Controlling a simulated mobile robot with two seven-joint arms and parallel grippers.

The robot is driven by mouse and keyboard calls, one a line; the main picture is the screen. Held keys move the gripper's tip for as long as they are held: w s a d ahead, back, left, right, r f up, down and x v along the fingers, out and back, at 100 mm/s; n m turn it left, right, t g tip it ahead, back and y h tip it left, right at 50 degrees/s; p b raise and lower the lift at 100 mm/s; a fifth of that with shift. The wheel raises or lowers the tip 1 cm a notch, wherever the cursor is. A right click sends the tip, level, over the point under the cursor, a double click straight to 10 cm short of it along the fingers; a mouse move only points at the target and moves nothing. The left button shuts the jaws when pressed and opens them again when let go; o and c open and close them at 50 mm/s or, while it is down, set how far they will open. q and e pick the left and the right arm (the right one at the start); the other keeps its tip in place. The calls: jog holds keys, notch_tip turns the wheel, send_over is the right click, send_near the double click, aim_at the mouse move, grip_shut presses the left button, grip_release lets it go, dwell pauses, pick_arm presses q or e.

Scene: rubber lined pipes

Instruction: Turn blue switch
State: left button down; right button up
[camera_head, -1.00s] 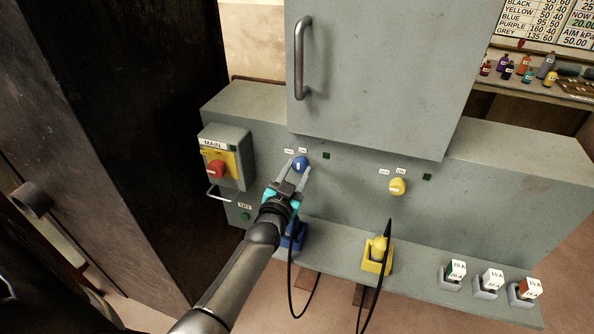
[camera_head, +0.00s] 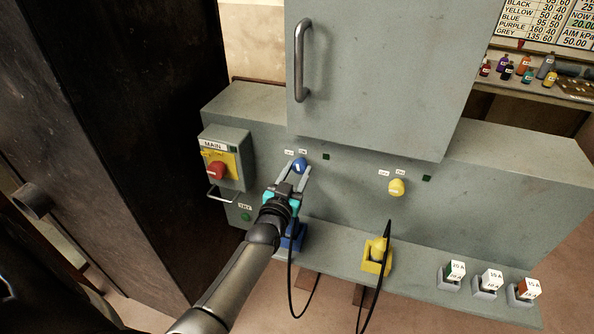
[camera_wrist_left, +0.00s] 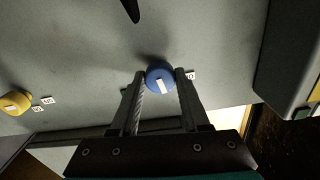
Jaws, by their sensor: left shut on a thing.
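The blue switch (camera_head: 299,165) is a round knob with a white mark, on the front of the grey cabinet below its door. It also shows in the left wrist view (camera_wrist_left: 160,78), between the fingertips. My left gripper (camera_head: 296,172) is at the knob, with one finger on each side, and is shut on it. In the wrist view the gripper (camera_wrist_left: 160,84) has its fingertips against the knob's sides, and the white mark is tilted. Small labels sit above the knob. My right gripper is not in view.
A yellow knob (camera_head: 397,187) is to the right. A red main switch (camera_head: 216,170) and a metal handle bar (camera_head: 219,195) are at left. Blue (camera_head: 292,237) and yellow (camera_head: 377,258) plugs with black cables stand on the ledge below. The grey door (camera_head: 385,70) overhangs just above.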

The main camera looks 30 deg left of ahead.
pick_arm(q)
jog(key=n, duration=0.3)
jog(key=shift+n+p, duration=0.3)
jog(key=n, duration=0.4)
jog(key=shift+n, duration=0.3)
jog(key=n, duration=0.3)
jog(key=shift+n, duration=0.3)
jog(key=n, duration=0.4)
jog(key=shift+b, duration=0.35)
jog(key=shift+n, duration=0.3)
jog(key=shift+c, duration=1.9)
grip_release()
